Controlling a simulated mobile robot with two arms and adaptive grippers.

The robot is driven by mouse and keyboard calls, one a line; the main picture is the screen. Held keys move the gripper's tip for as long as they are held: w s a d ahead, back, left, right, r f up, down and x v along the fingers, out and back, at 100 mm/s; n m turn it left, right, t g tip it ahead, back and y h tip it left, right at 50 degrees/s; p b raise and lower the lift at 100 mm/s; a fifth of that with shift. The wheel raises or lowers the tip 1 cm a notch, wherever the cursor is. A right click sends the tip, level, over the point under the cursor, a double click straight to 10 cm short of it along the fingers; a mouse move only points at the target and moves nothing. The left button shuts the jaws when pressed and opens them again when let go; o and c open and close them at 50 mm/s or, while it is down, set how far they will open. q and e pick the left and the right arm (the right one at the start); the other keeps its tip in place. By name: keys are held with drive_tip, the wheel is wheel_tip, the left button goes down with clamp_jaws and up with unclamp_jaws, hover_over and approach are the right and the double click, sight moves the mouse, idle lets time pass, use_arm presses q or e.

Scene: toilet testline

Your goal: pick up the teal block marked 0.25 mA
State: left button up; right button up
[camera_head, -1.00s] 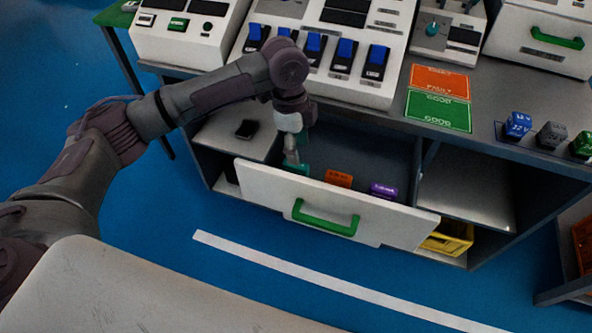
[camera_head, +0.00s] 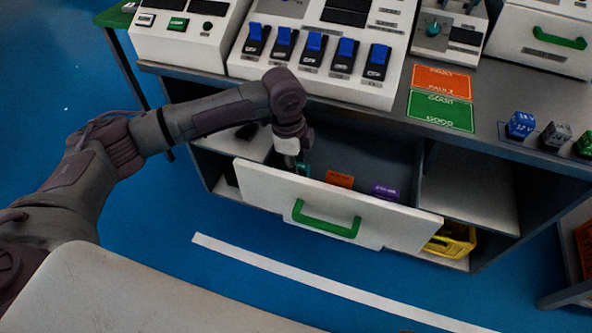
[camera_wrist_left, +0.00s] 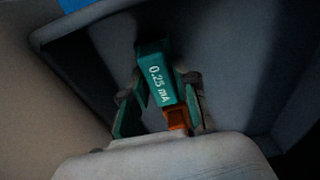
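The teal block marked 0.25 mA (camera_wrist_left: 157,75) is in the open drawer and lies between the fingers of my left gripper (camera_wrist_left: 162,92) in the left wrist view. The fingers, with green pads, stand on either side of it. A dark gap shows beside the left pad, and the right pad is very close to the block. Firm contact cannot be made out. In the head view my left gripper (camera_head: 298,166) points down into the left end of the drawer, and a bit of teal (camera_head: 305,168) shows there. My right gripper is not in view.
The white drawer front (camera_head: 270,204) has a green handle (camera_head: 326,218). An orange block (camera_head: 339,179) and a purple block (camera_head: 385,192) lie farther right in the drawer. The console with blue switches (camera_head: 313,45) stands above. A yellow crate (camera_head: 452,241) sits lower right.

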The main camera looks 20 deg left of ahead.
use_arm(q)
clamp_jaws()
